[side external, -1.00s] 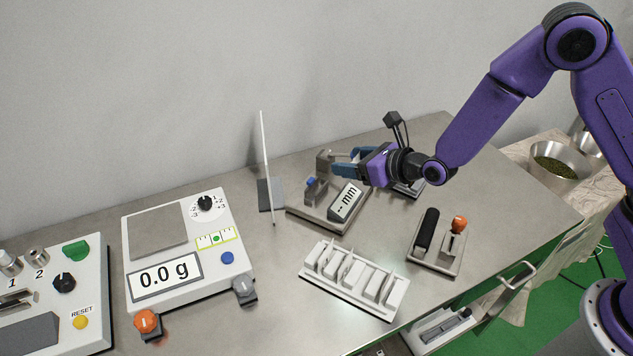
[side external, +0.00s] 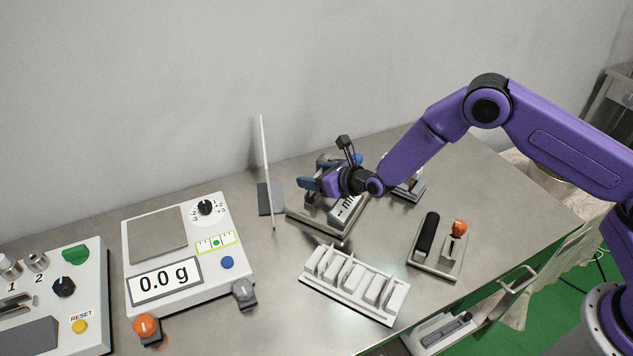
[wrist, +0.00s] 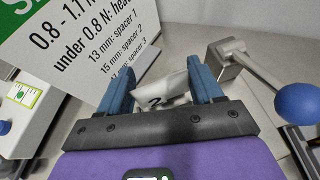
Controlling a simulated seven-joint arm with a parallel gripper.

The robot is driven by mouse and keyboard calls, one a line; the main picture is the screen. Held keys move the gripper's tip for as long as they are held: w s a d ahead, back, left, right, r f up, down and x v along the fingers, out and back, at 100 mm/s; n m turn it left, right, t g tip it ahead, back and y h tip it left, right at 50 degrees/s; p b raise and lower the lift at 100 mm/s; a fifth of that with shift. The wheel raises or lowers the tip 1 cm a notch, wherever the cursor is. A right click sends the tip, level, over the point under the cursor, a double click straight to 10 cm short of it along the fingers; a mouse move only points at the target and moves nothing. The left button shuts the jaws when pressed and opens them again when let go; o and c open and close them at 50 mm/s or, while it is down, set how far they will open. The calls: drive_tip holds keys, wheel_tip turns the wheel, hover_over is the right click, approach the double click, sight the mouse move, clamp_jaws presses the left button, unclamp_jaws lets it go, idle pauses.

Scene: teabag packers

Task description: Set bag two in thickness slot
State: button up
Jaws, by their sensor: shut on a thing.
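The white bag (wrist: 172,84) marked "2" sits between the blue fingers of my gripper (wrist: 155,88) in the wrist view. My gripper is shut on it and the bag looks tilted. In the side external view my gripper (side external: 318,174) is over the thickness gauge (side external: 316,228), at its back left part. The gauge's display (side external: 344,209) is partly covered by my wrist. The slot and the bag are hidden there, so I cannot tell whether the bag touches the gauge. A metal lever with a blue ball (wrist: 298,103) is right of my fingers in the wrist view.
A thin upright sign (side external: 266,170) stands close left of my gripper. A white rack (side external: 350,292) with several compartments is in front. A scale (side external: 235,275) reading 0.0 g is left. A small device with an orange knob (side external: 459,228) is right.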

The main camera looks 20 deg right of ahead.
drive_tip(key=shift+f, duration=1.1)
drive_tip(key=shift+f, duration=0.15)
drive_tip(key=o, duration=1.1)
drive_tip(key=shift+s+d+r, duration=0.1)
drive_tip(key=shift+s+r, duration=0.05)
drive_tip(key=shift+r, duration=0.1)
drive_tip(key=v, duration=1.1)
drive_tip(key=shift+s+d, duration=0.1)
drive_tip(key=shift+s, duration=0.25)
drive_tip(key=shift+r, duration=0.15)
